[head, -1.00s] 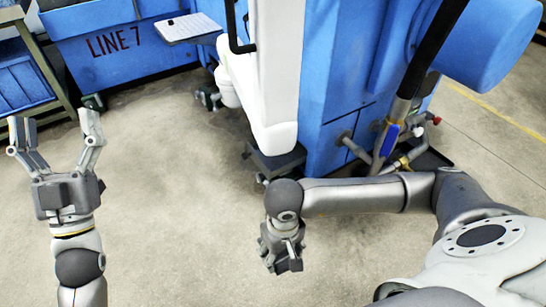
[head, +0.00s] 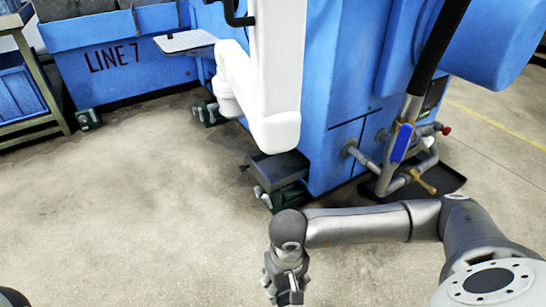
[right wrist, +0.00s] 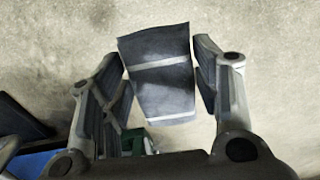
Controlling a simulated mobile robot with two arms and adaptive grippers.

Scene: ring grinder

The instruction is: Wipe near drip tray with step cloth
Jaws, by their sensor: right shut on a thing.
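My right gripper (head: 287,284) hangs low over the floor at the bottom middle of the head view. In the right wrist view my right gripper (right wrist: 168,85) is shut on a dark grey cloth (right wrist: 155,95) with a pale stripe, held between its two fingers. In the head view I cannot make the cloth out. A flat black drip tray (head: 452,182) lies on the floor under the pipes at the right of the blue machine, apart from the gripper. My left gripper is out of view.
A dark step-like block (head: 277,165) stands at the machine's (head: 335,110) near corner, beyond the right gripper. Pipes and a valve with a blue handle (head: 402,142) rise over the tray. The concrete floor (head: 150,200) at left is clear.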

